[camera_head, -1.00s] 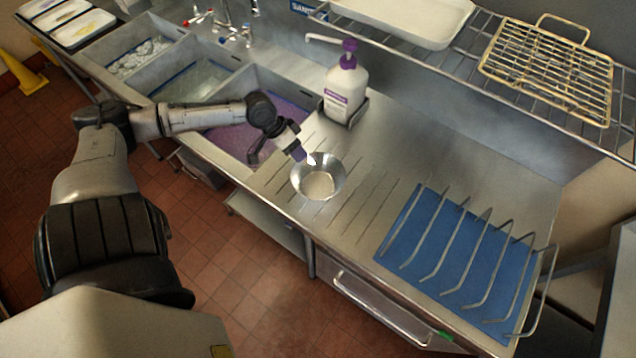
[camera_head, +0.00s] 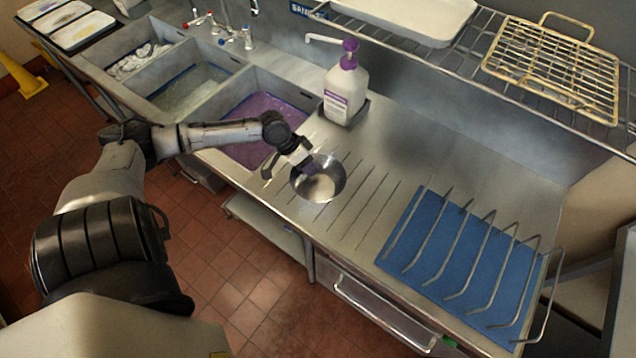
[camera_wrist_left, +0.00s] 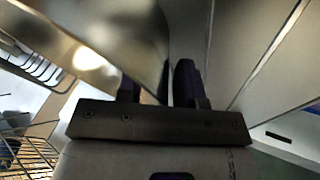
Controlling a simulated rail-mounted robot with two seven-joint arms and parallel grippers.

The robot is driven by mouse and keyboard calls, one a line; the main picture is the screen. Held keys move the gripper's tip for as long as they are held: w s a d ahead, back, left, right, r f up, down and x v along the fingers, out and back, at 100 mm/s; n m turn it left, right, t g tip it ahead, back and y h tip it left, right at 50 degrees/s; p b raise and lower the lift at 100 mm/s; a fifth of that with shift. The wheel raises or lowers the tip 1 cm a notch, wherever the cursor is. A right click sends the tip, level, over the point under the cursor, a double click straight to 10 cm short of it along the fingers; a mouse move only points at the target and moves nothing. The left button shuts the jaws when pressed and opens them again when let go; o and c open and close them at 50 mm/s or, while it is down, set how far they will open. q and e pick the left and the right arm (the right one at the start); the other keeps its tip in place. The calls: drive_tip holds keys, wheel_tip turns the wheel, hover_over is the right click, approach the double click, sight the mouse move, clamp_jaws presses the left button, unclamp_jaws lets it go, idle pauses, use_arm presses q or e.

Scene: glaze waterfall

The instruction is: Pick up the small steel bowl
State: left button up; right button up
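The small steel bowl (camera_head: 327,187) stands upright on the ribbed steel drainboard, just right of the purple-filled sink. My left gripper (camera_head: 308,168) is at the bowl's left rim, with its dark fingertips low against or inside the rim. In the left wrist view, the bowl (camera_wrist_left: 115,35) fills the upper left as a shiny curved wall. Its edge runs down between the two dark fingers of the gripper (camera_wrist_left: 160,85). A gap shows between the fingers, so the gripper looks open around the rim. Whether a finger touches the bowl is unclear. My right gripper is not in view.
A white pump bottle (camera_head: 345,90) with a purple top stands behind the bowl. A blue mat (camera_head: 425,225) under a wire rack lies to the right. A sink (camera_head: 265,105) is to the left. A wire shelf (camera_head: 465,60) overhangs the back. The drainboard between bowl and mat is clear.

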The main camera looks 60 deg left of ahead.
use_arm(q)
drive_tip(key=shift+c, duration=0.2)
clamp_jaws()
idle(0.3)
